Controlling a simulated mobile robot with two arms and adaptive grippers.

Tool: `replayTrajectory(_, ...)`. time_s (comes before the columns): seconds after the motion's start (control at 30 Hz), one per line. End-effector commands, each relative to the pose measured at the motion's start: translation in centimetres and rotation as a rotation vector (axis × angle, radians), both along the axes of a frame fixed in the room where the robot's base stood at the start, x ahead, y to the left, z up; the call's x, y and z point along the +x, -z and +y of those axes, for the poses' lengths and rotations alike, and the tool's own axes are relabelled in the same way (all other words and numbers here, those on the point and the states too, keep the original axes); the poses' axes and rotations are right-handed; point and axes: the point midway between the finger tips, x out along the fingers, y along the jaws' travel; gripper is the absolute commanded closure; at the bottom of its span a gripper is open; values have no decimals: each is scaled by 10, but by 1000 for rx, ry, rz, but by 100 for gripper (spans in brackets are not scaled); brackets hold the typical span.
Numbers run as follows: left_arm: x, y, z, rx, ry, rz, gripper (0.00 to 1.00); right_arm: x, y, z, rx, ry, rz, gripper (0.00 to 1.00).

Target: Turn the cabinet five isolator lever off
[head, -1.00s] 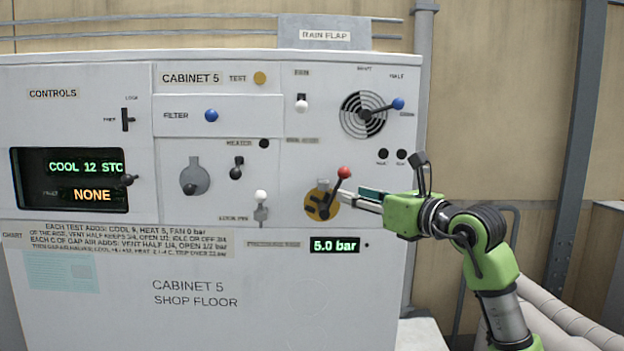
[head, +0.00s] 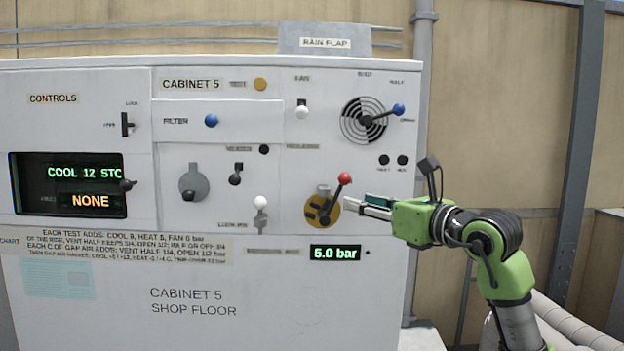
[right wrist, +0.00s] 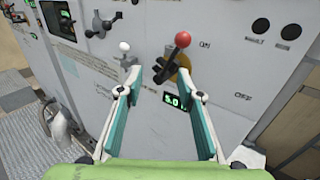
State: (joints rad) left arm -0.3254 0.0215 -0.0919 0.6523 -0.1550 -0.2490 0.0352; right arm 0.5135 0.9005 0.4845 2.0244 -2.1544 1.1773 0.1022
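The isolator lever is a black handle with a red knob (head: 345,178) on a yellow disc (head: 318,212), low on the right of the cabinet 5 front. The handle tilts up and to the right. My right gripper (head: 348,205) is just right of the disc in the head view. In the right wrist view the right gripper (right wrist: 160,76) is open and empty; the red knob (right wrist: 183,39) and handle show just beyond the fingertips, closer to the right finger. I cannot tell whether a finger touches the disc. My left gripper is not in view.
A white-knobbed lock pin (head: 260,203) sits left of the disc, a blue-knobbed vent lever (head: 398,110) above right. A green display (head: 335,253) below reads 5.0 bar. The controls screen (head: 75,185) reads COOL 12 STC and NONE. A grey pipe (head: 422,80) stands right of the cabinet.

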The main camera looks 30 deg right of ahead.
Motion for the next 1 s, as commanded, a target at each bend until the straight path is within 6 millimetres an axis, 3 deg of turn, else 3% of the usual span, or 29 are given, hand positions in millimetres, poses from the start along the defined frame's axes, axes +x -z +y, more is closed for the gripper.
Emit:
replayTrajectory(0.6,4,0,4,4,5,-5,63,-106,-2,-1,1,6,-3,66)
replayTrajectory(1.0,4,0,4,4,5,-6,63,-121,-3,0,0,6,-2,66)
